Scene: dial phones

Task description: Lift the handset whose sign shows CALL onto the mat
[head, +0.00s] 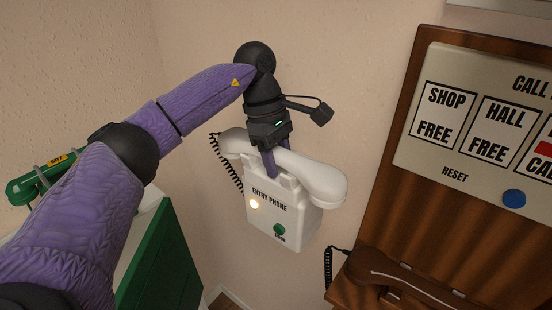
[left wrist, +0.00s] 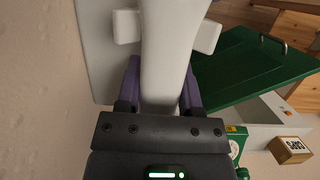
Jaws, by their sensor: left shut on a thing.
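My left gripper (head: 270,160) is shut on the white handset (head: 322,180) of the wall-mounted entry phone (head: 283,215). The handset lies across the top of the phone, and I cannot tell whether it touches its cradle. In the left wrist view the white handset (left wrist: 170,55) runs between the two fingers. On the sign panel (head: 480,150) at the right, the SHOP sign (head: 443,113) and the HALL sign (head: 500,130) read FREE. A third sign (head: 544,150), cut off by the frame edge, shows red and "CAL". A brown handset (head: 400,277) lies at the lower right. No mat is clearly visible.
A green handset (head: 35,185) is at the far left, partly behind my arm. A green panel (head: 162,265) stands below my arm. A blue reset button (head: 514,198) sits on the sign panel. A small labelled box (left wrist: 290,149) shows in the left wrist view.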

